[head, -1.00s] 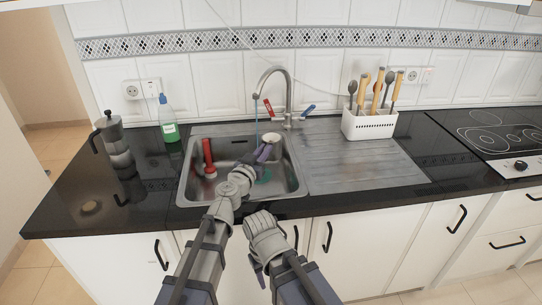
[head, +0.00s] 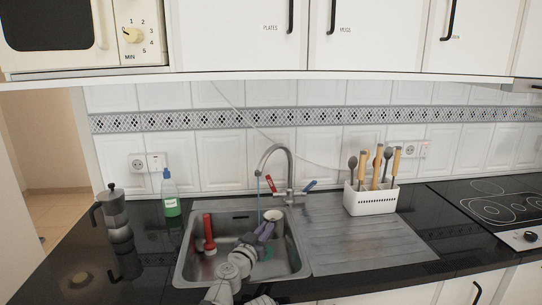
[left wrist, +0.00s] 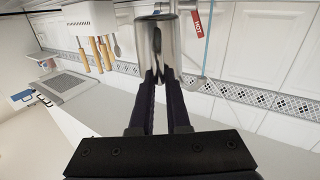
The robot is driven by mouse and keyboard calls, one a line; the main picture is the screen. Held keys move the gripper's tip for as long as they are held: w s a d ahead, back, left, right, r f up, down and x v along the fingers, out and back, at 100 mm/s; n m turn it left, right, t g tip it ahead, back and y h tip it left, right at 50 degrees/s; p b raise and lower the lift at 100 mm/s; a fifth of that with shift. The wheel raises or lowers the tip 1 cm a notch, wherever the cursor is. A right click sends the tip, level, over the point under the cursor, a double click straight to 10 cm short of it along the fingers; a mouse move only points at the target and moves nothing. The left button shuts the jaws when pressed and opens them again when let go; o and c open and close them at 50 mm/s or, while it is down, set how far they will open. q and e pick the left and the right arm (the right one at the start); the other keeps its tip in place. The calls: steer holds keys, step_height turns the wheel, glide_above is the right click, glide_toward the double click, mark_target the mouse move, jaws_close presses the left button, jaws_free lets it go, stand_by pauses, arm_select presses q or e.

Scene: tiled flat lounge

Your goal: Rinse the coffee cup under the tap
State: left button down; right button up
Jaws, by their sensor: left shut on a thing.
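My left gripper (head: 266,231) is shut on a small pale cup (head: 273,215), held over the sink basin (head: 190,268) at its back right. In the left wrist view the cup (left wrist: 156,48) looks shiny and metallic between the dark fingers (left wrist: 159,108). The tap (head: 290,175) arches over the basin. A thin blue water stream (head: 258,195) falls from its spout, just left of the cup. The stream (left wrist: 207,45) also shows beside the cup in the left wrist view. I cannot tell whether water touches the cup. My right gripper is out of view.
A red tool (head: 208,232) stands in the basin's left side. A green soap bottle (head: 171,195) and a moka pot (head: 115,210) stand on the left counter. A white utensil holder (head: 371,200) stands behind the clear drainboard (head: 365,240). The hob (head: 500,203) is at right.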

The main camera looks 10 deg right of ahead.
arm_select(q)
steer(key=shift+a+r, duration=0.1)
stand_by(0.4)
steer(key=a+r+p, duration=0.2)
steer(key=a, duration=0.3)
steer(key=w+d, duration=0.1)
steer(key=w, duration=1.4)
steer(key=shift+w+d+m, duration=0.15)
steer(key=shift+d+m, duration=0.1)
steer(key=shift+m, duration=0.05)
stand_by(2.1)
steer(key=s+a, duration=0.1)
steer(key=s, duration=1.2)
